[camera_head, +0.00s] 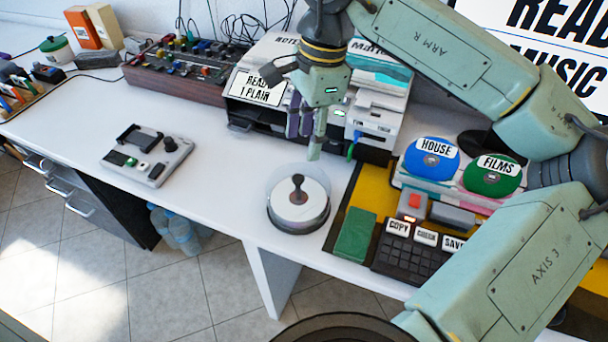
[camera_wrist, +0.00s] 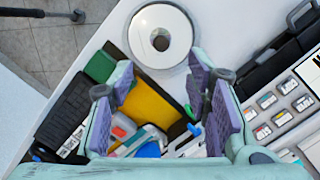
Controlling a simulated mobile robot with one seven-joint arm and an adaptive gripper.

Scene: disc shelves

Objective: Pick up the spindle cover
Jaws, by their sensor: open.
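The spindle cover (camera_head: 319,182) is a clear, faint cylinder near the front edge of the white desk, with a dark knob (camera_head: 297,181) that appears to top it. It seems to stand over a stack of white discs (camera_head: 291,210). In the wrist view the white discs (camera_wrist: 141,26) show at the top, around a dark centre; the cover's outline is hard to make out there. My gripper (camera_head: 306,135) is above and behind the cover, apart from it. Its purple-padded fingers stand apart with nothing between them, as the wrist view (camera_wrist: 165,95) also shows.
A green block (camera_head: 355,235), a black keypad (camera_head: 410,258) and a yellow mat (camera_head: 345,215) lie right of the cover. Blue (camera_head: 431,160) and green (camera_head: 492,176) discs are farther right. A printer-like machine (camera_head: 262,118) stands behind. The desk to the left is clear up to a grey device (camera_head: 148,157).

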